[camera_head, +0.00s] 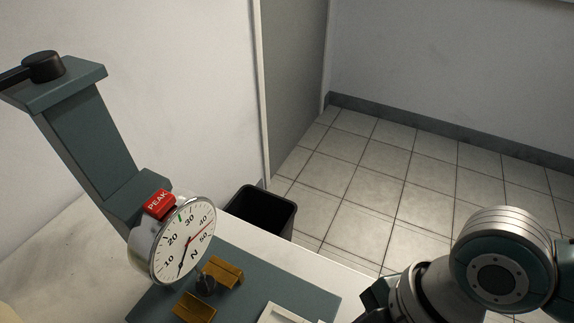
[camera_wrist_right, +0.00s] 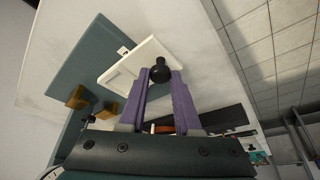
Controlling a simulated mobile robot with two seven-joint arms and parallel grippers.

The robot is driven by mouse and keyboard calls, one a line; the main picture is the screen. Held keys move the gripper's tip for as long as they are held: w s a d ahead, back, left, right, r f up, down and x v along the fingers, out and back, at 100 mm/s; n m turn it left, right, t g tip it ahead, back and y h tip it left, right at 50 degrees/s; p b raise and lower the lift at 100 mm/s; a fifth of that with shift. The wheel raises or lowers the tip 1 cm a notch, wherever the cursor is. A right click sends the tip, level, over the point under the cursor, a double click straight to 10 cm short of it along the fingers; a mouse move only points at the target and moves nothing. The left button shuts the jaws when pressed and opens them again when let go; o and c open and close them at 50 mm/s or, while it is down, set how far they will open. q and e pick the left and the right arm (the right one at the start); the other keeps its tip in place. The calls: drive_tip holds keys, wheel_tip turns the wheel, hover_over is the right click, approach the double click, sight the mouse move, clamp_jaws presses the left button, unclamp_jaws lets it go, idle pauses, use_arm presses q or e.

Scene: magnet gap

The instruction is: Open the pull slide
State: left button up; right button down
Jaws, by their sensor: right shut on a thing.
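The pull slide is a white plate (camera_wrist_right: 138,58) on the teal base (camera_wrist_right: 88,52), with a black round knob (camera_wrist_right: 160,66) at its near edge. In the head view only a corner of the white plate (camera_head: 284,315) shows at the bottom edge. My right gripper (camera_wrist_right: 160,82) has its two purple fingers on either side of the knob, shut on it. In the head view my right wrist shows at lower right, and the fingertips and knob are out of frame. My left gripper is in neither view.
A teal stand (camera_head: 90,130) with a black lever (camera_head: 43,66) carries a round dial gauge (camera_head: 180,243) with a red PEAK tag (camera_head: 159,203). Brass blocks (camera_head: 222,272) sit on the base. A black bin (camera_head: 262,211) stands beyond the table edge. The tiled floor (camera_head: 400,190) is clear.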

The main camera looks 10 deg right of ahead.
drive_tip(key=shift+s+d, duration=0.25)
drive_tip(key=shift+d, duration=0.1)
drive_tip(key=c, duration=0.6)
unclamp_jaws()
drive_tip(key=shift+a, duration=0.1)
drive_tip(key=shift+c, duration=0.2)
drive_tip(key=shift+r, duration=0.1)
drive_tip(key=p+v, duration=0.1)
drive_tip(key=v, duration=0.8)
drive_tip(key=shift+d+r+p, duration=0.2)
drive_tip(key=shift+r+p, duration=0.1)
drive_tip(key=shift+r, duration=0.05)
drive_tip(key=shift+w, duration=0.1)
